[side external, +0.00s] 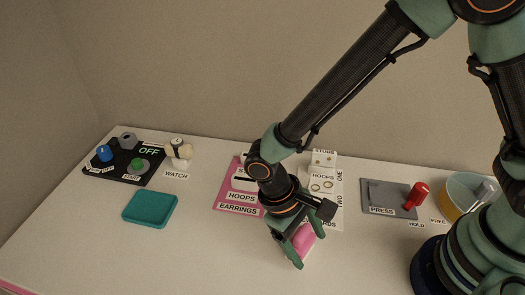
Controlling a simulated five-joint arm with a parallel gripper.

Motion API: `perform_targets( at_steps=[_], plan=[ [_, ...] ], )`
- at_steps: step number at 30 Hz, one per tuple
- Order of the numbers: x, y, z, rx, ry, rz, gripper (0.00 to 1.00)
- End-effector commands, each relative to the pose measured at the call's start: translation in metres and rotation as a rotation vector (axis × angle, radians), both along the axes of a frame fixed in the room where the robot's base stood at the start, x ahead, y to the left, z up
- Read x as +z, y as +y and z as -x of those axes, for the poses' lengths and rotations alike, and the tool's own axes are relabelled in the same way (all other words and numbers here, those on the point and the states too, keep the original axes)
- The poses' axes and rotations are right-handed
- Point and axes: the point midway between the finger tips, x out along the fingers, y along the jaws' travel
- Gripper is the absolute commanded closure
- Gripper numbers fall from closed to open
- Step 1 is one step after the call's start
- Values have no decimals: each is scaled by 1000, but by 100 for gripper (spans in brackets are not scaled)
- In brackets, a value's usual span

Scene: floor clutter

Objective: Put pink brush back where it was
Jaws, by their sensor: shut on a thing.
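My gripper (300,247) is at the front middle of the table, in front of the label sheets. It is shut on a pink thing (303,237), which I take to be the pink brush. Only part of the pink thing shows between the green fingers, with a pale part below it. The rest is hidden by the gripper, and I cannot tell whether it touches the table.
A pink sheet (222,205) labelled earrings and a white sheet (333,214) lie behind my gripper. A teal tray (150,210) is empty. A black board (112,172), a watch stand (180,150), a grey press plate (382,192) and a bowl (458,192) stand around. The front left table is clear.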

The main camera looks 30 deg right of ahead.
Motion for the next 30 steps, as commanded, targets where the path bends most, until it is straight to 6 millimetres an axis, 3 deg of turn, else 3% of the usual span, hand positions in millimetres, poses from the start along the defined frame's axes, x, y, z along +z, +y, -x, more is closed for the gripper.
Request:
perform_targets(
  at_steps=[9,10,11,22,30],
  plan=[
    [-3,0,0,0,0,0,100],
    [-2,0,0,0,0,0,10],
    [-2,0,0,0,0,0,0],
    [5,2,-2,0,-2,-1,0],
    [50,15,-17,0,-5,-4,0]
  ],
)
